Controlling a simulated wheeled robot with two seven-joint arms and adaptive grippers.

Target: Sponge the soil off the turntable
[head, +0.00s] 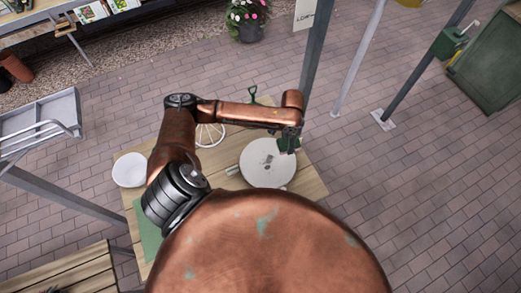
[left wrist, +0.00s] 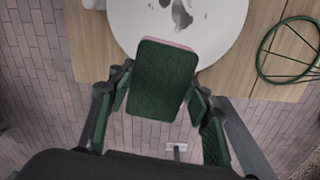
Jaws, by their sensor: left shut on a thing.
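The turntable (head: 267,162) is a white round disc on the wooden table. In the left wrist view the turntable (left wrist: 205,15) shows dark grey soil (left wrist: 181,14) near the top edge of the picture. My left gripper (head: 289,141) is over the right part of the turntable. In the left wrist view my left gripper (left wrist: 160,95) is shut on a sponge (left wrist: 162,78) with a dark green face and a thin pink edge. The sponge overlaps the turntable's near rim in that view; I cannot tell whether they touch. My right gripper is not in view.
A green round wire item (left wrist: 290,50) lies right of the turntable in the wrist view. A metal post (head: 318,50) rises behind the table.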

